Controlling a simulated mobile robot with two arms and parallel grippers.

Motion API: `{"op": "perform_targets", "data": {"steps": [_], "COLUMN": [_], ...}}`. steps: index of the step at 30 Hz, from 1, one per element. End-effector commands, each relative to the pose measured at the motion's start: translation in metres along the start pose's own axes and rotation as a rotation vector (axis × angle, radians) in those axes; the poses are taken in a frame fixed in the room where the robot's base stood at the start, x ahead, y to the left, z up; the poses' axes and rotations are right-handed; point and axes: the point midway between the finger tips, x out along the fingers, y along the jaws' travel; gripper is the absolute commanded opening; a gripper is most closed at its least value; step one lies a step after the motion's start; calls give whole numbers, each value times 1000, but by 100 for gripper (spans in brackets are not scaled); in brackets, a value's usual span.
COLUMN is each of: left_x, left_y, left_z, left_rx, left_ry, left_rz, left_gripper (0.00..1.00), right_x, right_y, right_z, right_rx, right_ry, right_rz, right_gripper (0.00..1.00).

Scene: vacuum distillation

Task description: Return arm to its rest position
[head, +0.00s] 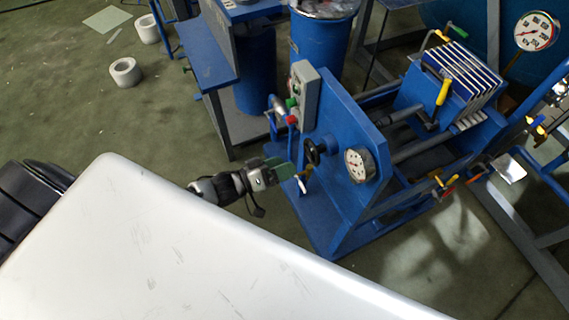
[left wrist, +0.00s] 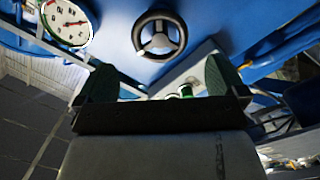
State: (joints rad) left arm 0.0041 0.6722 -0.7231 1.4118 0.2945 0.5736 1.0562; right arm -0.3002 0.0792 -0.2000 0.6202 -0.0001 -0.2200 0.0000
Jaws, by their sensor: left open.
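My left gripper (head: 283,171) reaches out past the edge of my white body toward the blue machine. Its green-padded fingers are apart and hold nothing. In the left wrist view the two fingers (left wrist: 160,85) stand wide apart. A black handwheel (head: 312,151) on the blue panel is just ahead of the fingertips; it also shows above them in the left wrist view (left wrist: 159,36). The fingers do not appear closed around the wheel. A small handle with a whitish tip (head: 300,184) is close by the fingertips in the head view. My right gripper is not in view.
A grey control box (head: 304,95) with coloured buttons sits on the panel's left. Blue barrels (head: 322,40) stand behind. Open floor (head: 110,120) lies to the left.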

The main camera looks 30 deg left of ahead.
Motion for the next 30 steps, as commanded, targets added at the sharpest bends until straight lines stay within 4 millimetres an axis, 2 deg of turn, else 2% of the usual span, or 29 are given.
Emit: {"op": "perform_targets", "data": {"steps": [11, 14, 16, 20, 21, 24, 26, 27, 30], "left_x": [0, -4, -13, -51, -68, -114, -144, -165, -213], "left_y": [-2, -20, -46, -106, -121, -147, -155, -157, -151], "left_z": [2, 14, 32, 89, 111, 167, 202, 225, 280], "left_rx": [4, 45, 106, 243, 278, 340, 362, 370, 374], "left_ry": [-2, -14, -40, -169, -229, -401, -516, -597, -796], "left_rz": [-9, -80, -184, -452, -531, -697, -775, -818, -890], "left_gripper": [100, 100, 100, 100, 100, 100, 100, 100, 100], "right_x": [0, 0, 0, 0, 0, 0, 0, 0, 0], "right_y": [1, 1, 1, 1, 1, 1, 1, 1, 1], "right_z": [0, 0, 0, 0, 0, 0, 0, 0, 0], "right_rx": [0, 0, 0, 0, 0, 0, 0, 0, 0], "right_ry": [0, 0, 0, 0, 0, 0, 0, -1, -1], "right_rz": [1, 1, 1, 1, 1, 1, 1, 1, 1], "right_gripper": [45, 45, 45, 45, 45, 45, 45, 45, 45]}}
